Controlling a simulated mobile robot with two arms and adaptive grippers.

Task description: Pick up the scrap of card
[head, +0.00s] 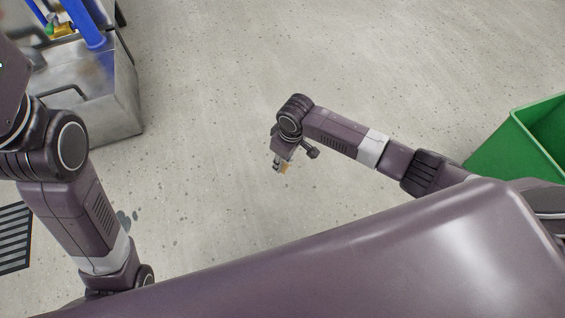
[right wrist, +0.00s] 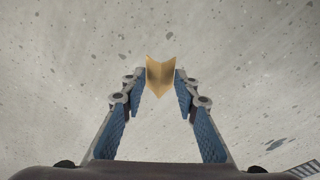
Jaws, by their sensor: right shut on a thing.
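The scrap of card (right wrist: 160,76) is a small tan piece with a fold down its middle. In the right wrist view it sits between the fingertips of my right gripper (right wrist: 160,86), which is shut on it. In the head view the card (head: 285,168) shows as a small tan patch at the tip of the right gripper (head: 278,165), over the floor. I cannot tell how far it is above the floor. My left arm is at the left of the head view, but its gripper is not in view.
A green bin (head: 510,146) stands at the right edge. A grey metal station (head: 105,100) with blue pipework (head: 86,22) is at the upper left. A dark striped grate (head: 14,238) lies at the left. The speckled floor (head: 330,60) between is clear, with dark stains near the left arm.

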